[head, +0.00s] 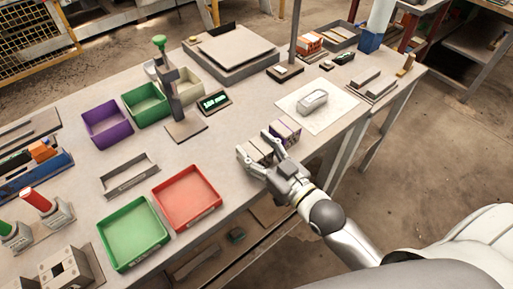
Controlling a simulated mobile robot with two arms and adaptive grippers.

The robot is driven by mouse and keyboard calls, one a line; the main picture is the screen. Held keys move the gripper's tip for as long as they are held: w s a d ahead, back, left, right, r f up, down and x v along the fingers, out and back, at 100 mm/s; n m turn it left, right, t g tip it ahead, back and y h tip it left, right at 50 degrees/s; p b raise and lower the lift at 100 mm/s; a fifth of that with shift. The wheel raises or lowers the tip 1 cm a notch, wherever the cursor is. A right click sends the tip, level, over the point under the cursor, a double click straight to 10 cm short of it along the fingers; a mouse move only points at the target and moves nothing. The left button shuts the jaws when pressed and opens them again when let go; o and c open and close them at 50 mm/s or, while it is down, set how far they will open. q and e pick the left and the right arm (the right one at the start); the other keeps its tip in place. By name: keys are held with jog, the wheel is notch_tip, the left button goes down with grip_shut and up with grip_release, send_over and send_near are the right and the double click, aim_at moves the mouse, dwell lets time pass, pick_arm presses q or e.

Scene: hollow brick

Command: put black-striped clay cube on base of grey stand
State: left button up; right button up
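The grey stand (174,95) is upright on the table, with a green knob (160,41) on top and a flat base (187,131) at its foot; the base is bare. My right gripper (255,143) is near the table's front edge, its fingers apart on either side of a small clay-coloured block (261,149). I cannot tell whether the fingers touch it, or make out black stripes on it. A block with a purple face (287,131) is just to its right. My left gripper is not in view.
A purple bin (107,123) and a green bin (146,104) are left of the stand. A red tray (187,197), a green tray (132,234) and a grey holder (129,176) are nearer. A small display (214,102) is beside the base. The tabletop between base and gripper is clear.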

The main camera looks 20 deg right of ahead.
jog(key=o, duration=0.3)
jog(key=shift+r, duration=0.2)
jog(key=shift+s+d+f, duration=0.15)
jog(key=shift+s, duration=0.2)
jog(key=b+v, duration=0.1)
jog(key=v, duration=1)
jog(key=shift+s, duration=0.15)
